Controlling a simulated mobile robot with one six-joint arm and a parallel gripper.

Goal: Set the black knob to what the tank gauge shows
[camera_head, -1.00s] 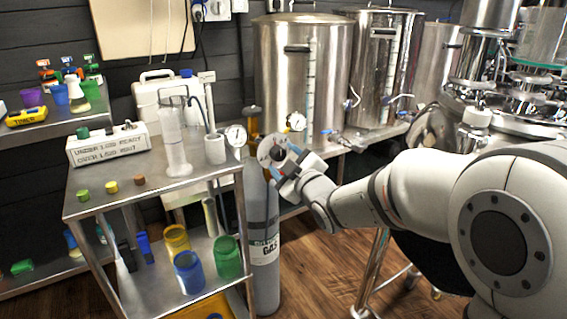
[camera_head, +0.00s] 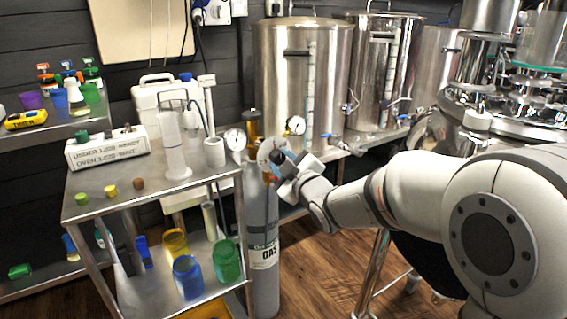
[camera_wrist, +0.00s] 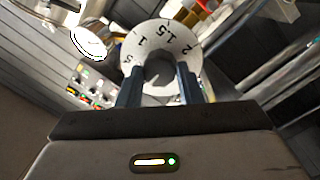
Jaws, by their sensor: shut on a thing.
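The black knob (camera_wrist: 160,72) sits in the middle of a round white dial plate (camera_wrist: 187,58) in the wrist view. The dial's readable figures include 1, 1.5 and 2; its lower part is hidden. My gripper (camera_wrist: 160,84) is shut on the knob, one finger on each side. In the head view my gripper (camera_head: 276,160) covers the knob beside the dial plate (camera_head: 264,149), above the grey gas cylinder (camera_head: 263,225). One round white gauge (camera_head: 235,139) is left of the dial and another (camera_head: 296,125) is at the steel tank (camera_head: 290,80). Their readings are too small to tell.
A steel cart (camera_head: 75,208) stands left of the cylinder, with a measuring cylinder (camera_head: 172,145), a labelled white box (camera_head: 107,148) and small coloured caps on top. Coloured jars stand on its lower shelf. Steel kettles stand behind my arm.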

